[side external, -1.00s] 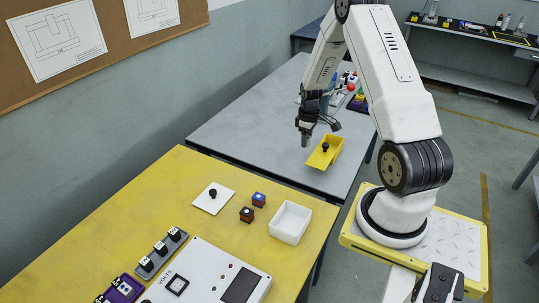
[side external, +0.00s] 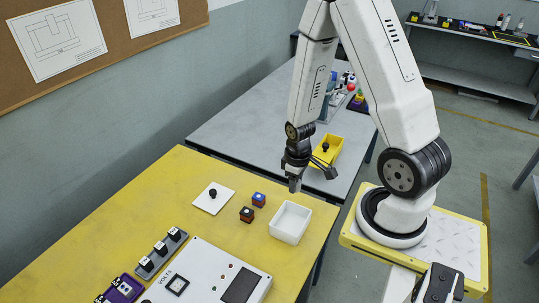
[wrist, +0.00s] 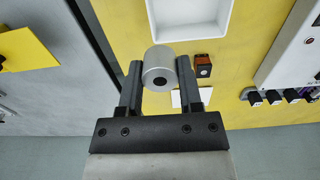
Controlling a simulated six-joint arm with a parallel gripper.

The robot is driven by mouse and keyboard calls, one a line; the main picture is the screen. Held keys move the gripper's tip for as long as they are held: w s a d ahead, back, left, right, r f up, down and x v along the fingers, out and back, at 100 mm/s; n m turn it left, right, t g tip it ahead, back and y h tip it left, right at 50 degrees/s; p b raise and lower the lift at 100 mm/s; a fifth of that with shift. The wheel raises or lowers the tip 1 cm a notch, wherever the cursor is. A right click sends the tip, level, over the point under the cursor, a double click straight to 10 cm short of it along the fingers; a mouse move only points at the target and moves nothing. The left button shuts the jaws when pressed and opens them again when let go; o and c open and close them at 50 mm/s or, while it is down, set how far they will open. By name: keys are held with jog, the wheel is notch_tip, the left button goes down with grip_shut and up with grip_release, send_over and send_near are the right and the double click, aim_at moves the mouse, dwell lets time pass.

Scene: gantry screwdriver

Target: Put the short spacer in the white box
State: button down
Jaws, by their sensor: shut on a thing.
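The short spacer (wrist: 160,68) is a silver-grey cylinder with a dark hole in its end. It sits between the two fingers of my gripper (side external: 294,184), which is shut on it. The white box (side external: 274,228) is open-topped and stands near the right edge of the yellow table. In the side view my gripper hangs above the box's far side, clear of it. In the wrist view the box (wrist: 152,20) shows at the top, beyond the spacer. The spacer is too small to make out clearly in the side view.
A white plate (side external: 222,204) with a black knob and a white instrument panel (side external: 212,262) lie nearby. A yellow bin (side external: 334,146) stands on the grey table behind.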

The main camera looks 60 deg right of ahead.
jog(key=shift+s+a+f, duration=0.2)
jog(key=shift+f, duration=0.6)
jog(key=shift+s+a+f, duration=0.15)
jog(key=shift+a+f, duration=0.1)
jog(key=shift+f, duration=0.55)
jog(key=shift+s+a+f, duration=0.2)
jog(key=shift+f, duration=0.6)
jog(key=shift+f, duration=0.25)
